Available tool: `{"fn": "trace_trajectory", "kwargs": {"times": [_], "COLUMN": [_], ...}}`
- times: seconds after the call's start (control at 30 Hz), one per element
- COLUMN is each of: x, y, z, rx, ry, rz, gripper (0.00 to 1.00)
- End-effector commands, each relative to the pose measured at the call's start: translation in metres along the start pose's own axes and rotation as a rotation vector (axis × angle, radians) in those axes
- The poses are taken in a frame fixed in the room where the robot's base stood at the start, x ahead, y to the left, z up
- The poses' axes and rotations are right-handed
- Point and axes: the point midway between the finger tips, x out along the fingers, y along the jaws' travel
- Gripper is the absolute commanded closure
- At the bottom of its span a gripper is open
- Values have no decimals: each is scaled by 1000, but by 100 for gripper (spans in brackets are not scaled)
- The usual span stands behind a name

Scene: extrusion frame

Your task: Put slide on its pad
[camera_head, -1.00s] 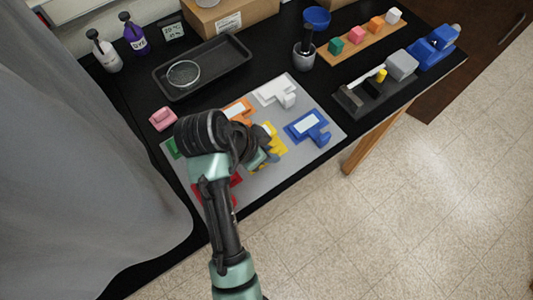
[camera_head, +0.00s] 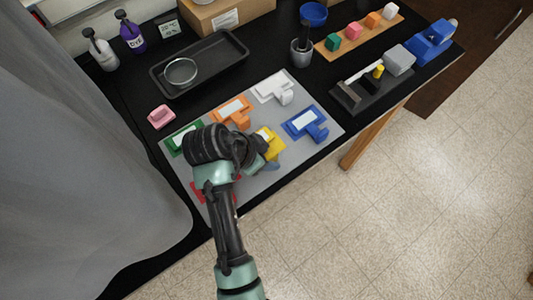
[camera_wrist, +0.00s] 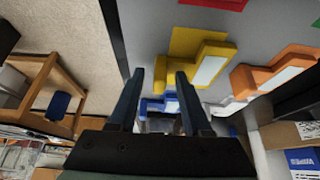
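Coloured T-shaped pieces lie on a grey mat (camera_head: 322,140): orange (camera_head: 231,112), white (camera_head: 273,87), blue (camera_head: 306,124), yellow (camera_head: 274,146), green (camera_head: 183,138) and red (camera_head: 200,187). Several carry a pale rectangle on top. I cannot tell which thing is the slide. My gripper (camera_wrist: 159,74) is open, with its two fingers apart in the wrist view. In the head view my arm hides part of the yellow, green and red pieces. A greyish patch between the finger bases is unclear.
A black tray (camera_head: 215,75) with a round glass dish (camera_head: 181,72) lies behind the mat. A pink block (camera_head: 160,116) is left of it. A dark stand (camera_head: 350,97) and grey block (camera_head: 398,62) are right. The table's front edge runs close beside the mat.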

Motion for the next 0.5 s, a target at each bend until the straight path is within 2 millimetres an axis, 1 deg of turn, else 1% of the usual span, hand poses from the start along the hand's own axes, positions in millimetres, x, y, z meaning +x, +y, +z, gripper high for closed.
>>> {"fn": "trace_trajectory", "kwargs": {"times": [0.17,0.27,0.37,0.5], "x": [-2,-11,-27,-60], "y": [0,-1,-1,-2], "z": [-1,-1,0,-1], "rx": [0,1,1,1], "ry": [0,1,1,2], "rz": [-1,-3,-6,-8], "gripper": [51,51,51,51]}}
